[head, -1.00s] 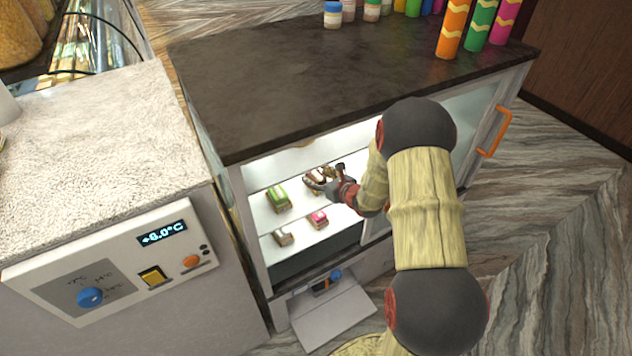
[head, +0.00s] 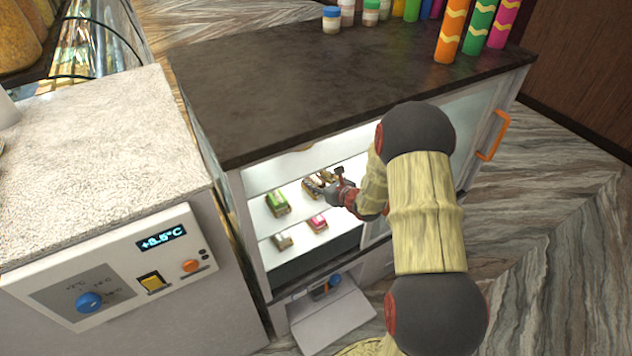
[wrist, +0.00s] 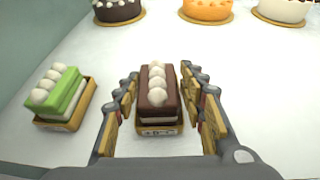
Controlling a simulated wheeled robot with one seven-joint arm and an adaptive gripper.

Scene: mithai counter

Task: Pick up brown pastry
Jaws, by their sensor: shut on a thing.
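The brown pastry (wrist: 158,104) is a dark brown slice with a row of white balls on top, in a small gold tray. It sits upright between the fingers of my gripper (wrist: 160,106) in the wrist view. My gripper is shut on it inside the lit cabinet, over the white shelf. In the head view my gripper (head: 327,184) reaches in through the cabinet front and covers much of the brown pastry (head: 309,187). I cannot tell whether its tray touches the shelf.
A green pastry (wrist: 61,97) stands just left of my gripper. Round dark, orange and white cakes stand farther back. A pink pastry (head: 318,223) and a pale brown one (head: 282,241) are nearer the front. The dark countertop (head: 330,90) lies above the cabinet opening.

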